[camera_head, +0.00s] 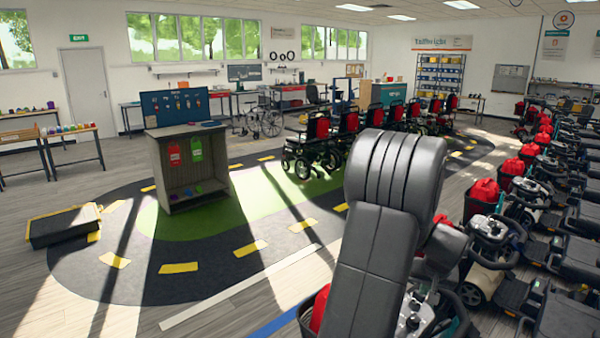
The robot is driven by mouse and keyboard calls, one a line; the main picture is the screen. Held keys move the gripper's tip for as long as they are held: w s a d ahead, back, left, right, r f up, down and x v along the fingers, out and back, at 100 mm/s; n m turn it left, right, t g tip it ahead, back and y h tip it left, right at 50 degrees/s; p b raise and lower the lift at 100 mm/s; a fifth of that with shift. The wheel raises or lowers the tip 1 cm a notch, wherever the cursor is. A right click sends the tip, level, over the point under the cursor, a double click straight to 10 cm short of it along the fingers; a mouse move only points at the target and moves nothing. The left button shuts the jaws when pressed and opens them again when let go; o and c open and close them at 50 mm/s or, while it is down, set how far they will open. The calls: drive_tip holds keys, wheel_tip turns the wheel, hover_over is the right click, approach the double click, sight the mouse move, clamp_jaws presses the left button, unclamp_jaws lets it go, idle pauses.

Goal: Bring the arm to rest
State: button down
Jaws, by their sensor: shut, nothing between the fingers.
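My arm (385,240) rises from the bottom edge right of the middle. Its thick dark grey links fold over at a ribbed bend near the picture's middle height. The arm hides part of the floor and some of the scooters behind it. My gripper does not show in this view, so its fingers cannot be seen.
A row of mobility scooters (490,235) with red bags lines the right. Wheelchairs (310,150) stand in a row behind the arm. A kiosk (190,165) with hanging tags stands left of centre on a marked floor track (215,285). A low ramp (62,226) lies left.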

drive_tip(key=shift+a+v, duration=0.2)
drive_tip(key=shift+v, duration=1.4)
